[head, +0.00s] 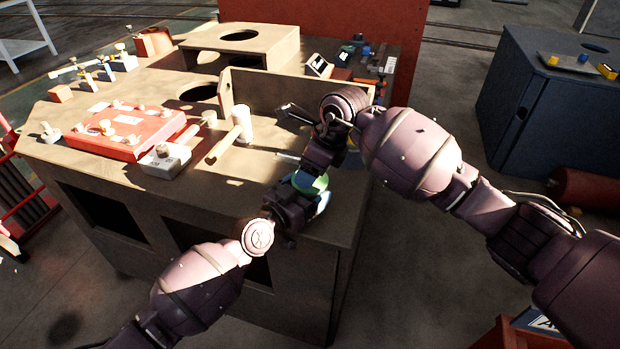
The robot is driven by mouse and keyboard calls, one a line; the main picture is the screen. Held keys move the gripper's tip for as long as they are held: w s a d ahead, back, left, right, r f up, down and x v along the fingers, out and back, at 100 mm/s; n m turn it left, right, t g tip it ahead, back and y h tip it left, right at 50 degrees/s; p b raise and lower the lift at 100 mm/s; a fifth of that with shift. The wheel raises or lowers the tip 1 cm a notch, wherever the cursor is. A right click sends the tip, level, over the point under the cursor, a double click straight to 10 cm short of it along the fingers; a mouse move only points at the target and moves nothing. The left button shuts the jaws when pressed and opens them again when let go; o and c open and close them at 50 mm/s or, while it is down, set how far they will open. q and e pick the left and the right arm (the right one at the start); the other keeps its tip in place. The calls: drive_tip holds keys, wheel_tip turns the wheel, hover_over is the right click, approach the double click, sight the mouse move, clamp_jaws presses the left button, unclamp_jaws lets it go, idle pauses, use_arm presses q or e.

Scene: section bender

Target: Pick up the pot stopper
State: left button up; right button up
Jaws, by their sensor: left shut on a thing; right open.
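A round piece with a green top and blue side (314,184) shows near the front right edge of the workbench (230,205). I cannot tell for sure whether it is the pot stopper. My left gripper (297,193) is shut on this piece, with its fingers partly hidden by its own wrist. My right gripper (297,113) is open above the right part of the bench, with no object visible between its fingers. My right forearm and wrist hide part of the bench's right side.
A wooden mallet (231,133), a grey box (165,160) and a red panel with knobs (125,130) occupy the bench's left and middle. An upright wooden board (266,92) stands behind the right gripper. A dark blue cabinet (550,110) stands at the right.

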drive_tip(key=c, duration=1)
drive_tip(key=shift+r, duration=5)
